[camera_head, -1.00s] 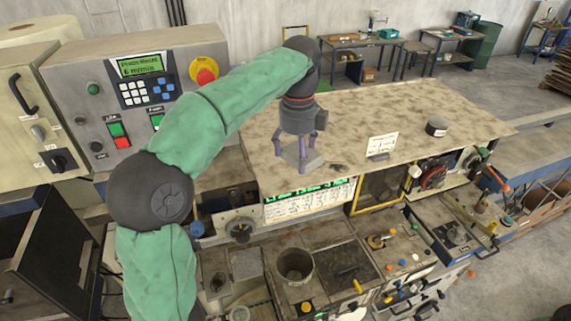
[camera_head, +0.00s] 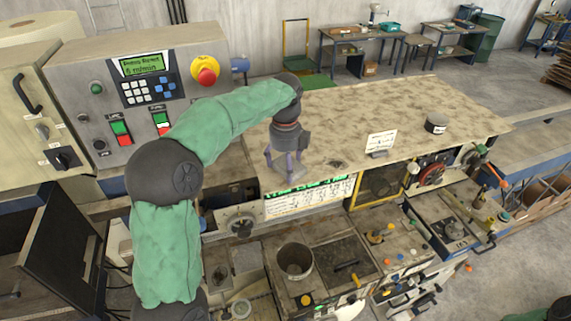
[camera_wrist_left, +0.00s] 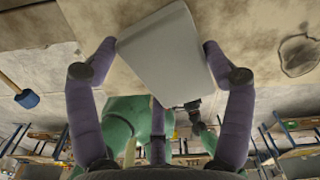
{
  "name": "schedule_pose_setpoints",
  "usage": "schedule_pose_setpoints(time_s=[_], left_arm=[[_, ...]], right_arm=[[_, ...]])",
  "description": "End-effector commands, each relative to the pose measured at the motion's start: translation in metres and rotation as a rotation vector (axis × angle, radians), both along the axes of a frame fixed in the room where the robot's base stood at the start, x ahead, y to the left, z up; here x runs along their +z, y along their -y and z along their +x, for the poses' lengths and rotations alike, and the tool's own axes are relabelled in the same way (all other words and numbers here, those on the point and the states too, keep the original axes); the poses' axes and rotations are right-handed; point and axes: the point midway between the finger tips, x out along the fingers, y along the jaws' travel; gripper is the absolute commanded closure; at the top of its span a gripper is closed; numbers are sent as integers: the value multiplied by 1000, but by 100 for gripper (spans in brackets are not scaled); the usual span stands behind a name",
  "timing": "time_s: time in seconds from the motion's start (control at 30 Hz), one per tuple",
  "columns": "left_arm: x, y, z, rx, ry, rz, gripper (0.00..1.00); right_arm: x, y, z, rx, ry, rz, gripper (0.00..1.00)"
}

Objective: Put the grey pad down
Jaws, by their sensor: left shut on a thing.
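The grey pad (camera_head: 294,174) is a flat, light grey slab at the front left of the mottled tabletop (camera_head: 340,115). My left gripper (camera_head: 285,165), with purple fingers, is shut on it from above. In the left wrist view the pad (camera_wrist_left: 165,52) lies between the two side fingers of the left gripper (camera_wrist_left: 162,48) and looks tilted in the picture. I cannot tell whether the pad touches the tabletop.
A dark round tin (camera_head: 436,124) and a small white sign (camera_head: 381,142) stand on the tabletop to the right. A dark mark (camera_head: 338,163) lies right of the pad. A control panel (camera_head: 140,95) rises at left. The tabletop's middle is clear.

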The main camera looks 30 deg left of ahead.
Motion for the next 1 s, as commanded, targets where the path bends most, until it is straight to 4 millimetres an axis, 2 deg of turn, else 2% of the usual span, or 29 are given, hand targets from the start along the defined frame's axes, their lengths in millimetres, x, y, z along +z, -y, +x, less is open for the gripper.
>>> schedule_pose_setpoints(time_s=[0.27, 0.3, 0.33, 0.77, 0.87, 1.0], left_arm=[[-4, 0, 0, 0, -1, 0, 52], [-3, 0, 0, 0, -1, 0, 8], [-3, 0, 0, 0, -1, 0, 0], [0, 0, 0, 0, 0, 0, 0], [8, 0, 1, 0, 1, 1, 0], [30, 0, 1, 0, 3, 1, 0]], right_arm=[[-2, 0, 0, 0, 0, 0, 0], [-1, 0, 0, 0, 0, 0, 0], [-1, 0, 0, 0, 0, 0, 0], [0, 0, 0, 0, 0, 0, 0], [-1, 0, 0, 0, 0, 0, 0], [-3, 0, 0, 0, 0, 0, 0]])
